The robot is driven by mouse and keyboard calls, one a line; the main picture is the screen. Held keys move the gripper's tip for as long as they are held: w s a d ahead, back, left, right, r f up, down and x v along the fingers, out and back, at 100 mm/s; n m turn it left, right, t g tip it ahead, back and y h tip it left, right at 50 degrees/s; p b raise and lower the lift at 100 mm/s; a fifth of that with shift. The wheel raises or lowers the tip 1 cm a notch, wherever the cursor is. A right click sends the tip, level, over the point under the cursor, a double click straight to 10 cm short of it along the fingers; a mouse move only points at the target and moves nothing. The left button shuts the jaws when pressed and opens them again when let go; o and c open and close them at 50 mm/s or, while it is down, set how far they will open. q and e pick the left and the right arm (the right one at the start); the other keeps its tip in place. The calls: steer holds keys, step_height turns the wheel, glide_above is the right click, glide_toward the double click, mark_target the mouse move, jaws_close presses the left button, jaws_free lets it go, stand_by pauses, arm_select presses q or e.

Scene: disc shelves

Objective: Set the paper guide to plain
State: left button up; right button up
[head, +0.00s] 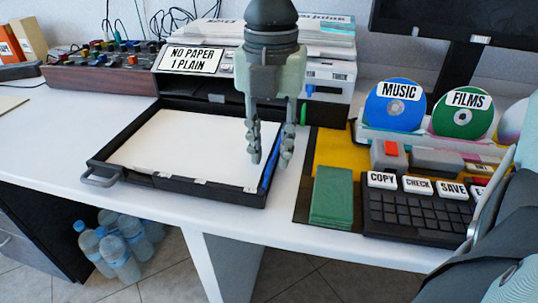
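A black paper tray (215,191) is pulled out at the front of the printer (330,85), with white paper (185,145) in it. A blue strip (269,170) stands along the tray's right inner side; it looks like the paper guide, partly hidden by my fingers. The sign on the printer (191,60) reads "NO PAPER 1 PLAIN". My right gripper (270,160) points down over the tray's right side. Its two fingers are apart, with nothing clearly between them. Whether they touch the strip cannot be told. My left gripper is not in view.
A green stack (331,197) and a black keypad (415,212) with labelled keys lie right of the tray. Discs marked MUSIC (394,106) and FILMS (462,110) stand behind. A control panel (105,72) is at the back left. The desk left of the tray is clear.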

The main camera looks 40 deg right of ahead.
steer(key=shift+f, duration=0.9)
steer(key=shift+c, duration=0.5)
jaws_close()
